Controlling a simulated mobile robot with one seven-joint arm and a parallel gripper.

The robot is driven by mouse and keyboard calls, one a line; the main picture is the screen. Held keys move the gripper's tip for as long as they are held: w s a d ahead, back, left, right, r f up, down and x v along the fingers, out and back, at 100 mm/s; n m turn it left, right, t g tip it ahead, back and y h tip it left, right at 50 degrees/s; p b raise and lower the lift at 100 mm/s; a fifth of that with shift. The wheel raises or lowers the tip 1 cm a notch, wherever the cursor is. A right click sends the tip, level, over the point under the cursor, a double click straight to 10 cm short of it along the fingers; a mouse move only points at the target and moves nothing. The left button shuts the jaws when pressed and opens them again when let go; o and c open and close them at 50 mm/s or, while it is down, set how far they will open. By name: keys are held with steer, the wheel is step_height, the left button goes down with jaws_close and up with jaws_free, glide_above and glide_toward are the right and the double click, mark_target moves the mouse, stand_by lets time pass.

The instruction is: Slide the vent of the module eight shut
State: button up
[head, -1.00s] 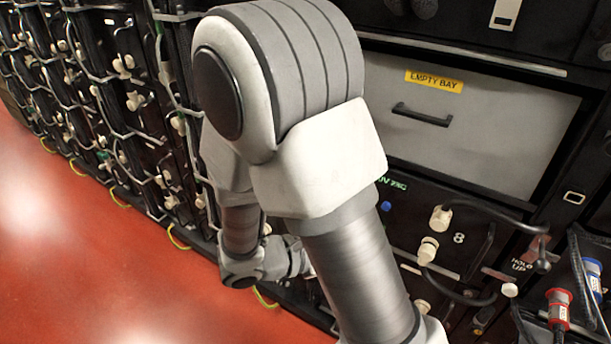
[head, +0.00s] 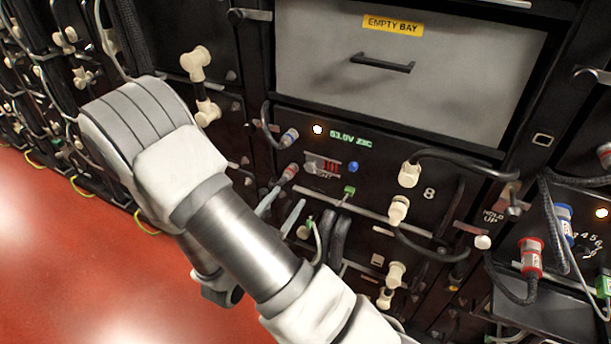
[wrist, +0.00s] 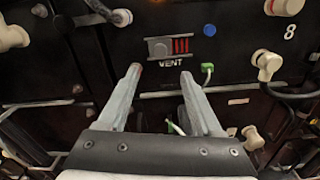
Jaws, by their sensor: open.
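Module eight (head: 390,180) is a black front panel marked 8, with a green readout, below the grey empty bay. Its vent (wrist: 166,48) is a small plate with a grey sliding knob (wrist: 158,49) at the left and red slots (wrist: 181,45) showing at the right, above the word VENT. The vent also shows small in the head view (head: 323,167). My gripper (wrist: 161,72) is open and empty. Its two fingers point at the panel just below the vent, with a gap between them. I cannot tell how far the tips are from the panel.
A green plug (wrist: 207,68) with a cable sits right of the fingers, below a blue button (wrist: 210,30). Cream connectors (head: 409,174) with black cables stick out at the right. A grey plug (wrist: 121,17) hangs at the upper left. Red floor (head: 90,240) is clear at left.

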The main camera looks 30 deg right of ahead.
mark_target(309, 169)
steer(key=b+x, duration=0.1)
steer(key=x, duration=0.9)
steer(key=shift+w+d, duration=0.2)
steer(key=shift+d, duration=0.05)
jaws_close()
stand_by(0.9)
